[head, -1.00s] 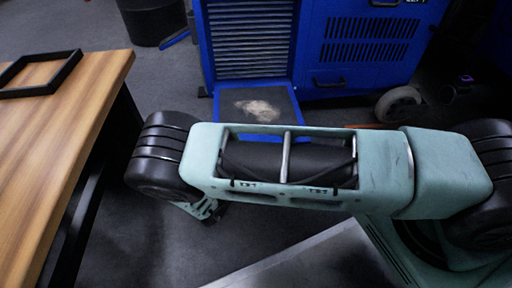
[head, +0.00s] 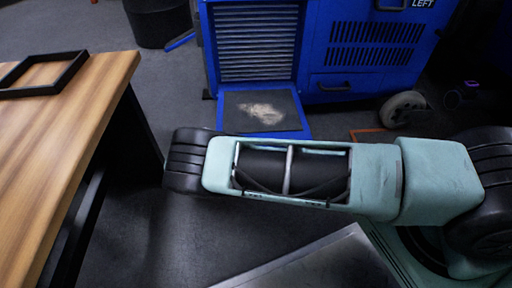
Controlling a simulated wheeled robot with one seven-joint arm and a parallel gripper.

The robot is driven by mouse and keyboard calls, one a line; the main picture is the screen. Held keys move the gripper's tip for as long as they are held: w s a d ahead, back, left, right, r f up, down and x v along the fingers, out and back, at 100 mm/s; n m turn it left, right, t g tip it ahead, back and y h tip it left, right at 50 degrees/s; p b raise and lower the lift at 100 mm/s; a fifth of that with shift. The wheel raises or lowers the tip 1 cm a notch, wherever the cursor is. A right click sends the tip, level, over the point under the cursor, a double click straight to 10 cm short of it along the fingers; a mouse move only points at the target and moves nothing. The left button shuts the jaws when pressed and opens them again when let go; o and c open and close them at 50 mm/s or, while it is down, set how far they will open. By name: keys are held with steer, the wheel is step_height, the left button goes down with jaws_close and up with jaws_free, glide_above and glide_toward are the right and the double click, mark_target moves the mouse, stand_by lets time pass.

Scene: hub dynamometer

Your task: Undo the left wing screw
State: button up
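No wing screw shows in the head view. A blue machine (head: 375,50) stands at the back, with louvred vents, a drawer-like handle and the word LEFT at its upper right edge. My arm reaches across the middle of the view from the right, and its far end is a black joint. My gripper does not show; it is hidden behind the arm or out of the frame.
A wooden table (head: 65,130) with a black frame (head: 40,75) on it stands at the left. A blue-edged platform (head: 262,112) with a pale patch juts from the machine. A black bin (head: 158,22) stands behind. Grey floor lies between table and machine.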

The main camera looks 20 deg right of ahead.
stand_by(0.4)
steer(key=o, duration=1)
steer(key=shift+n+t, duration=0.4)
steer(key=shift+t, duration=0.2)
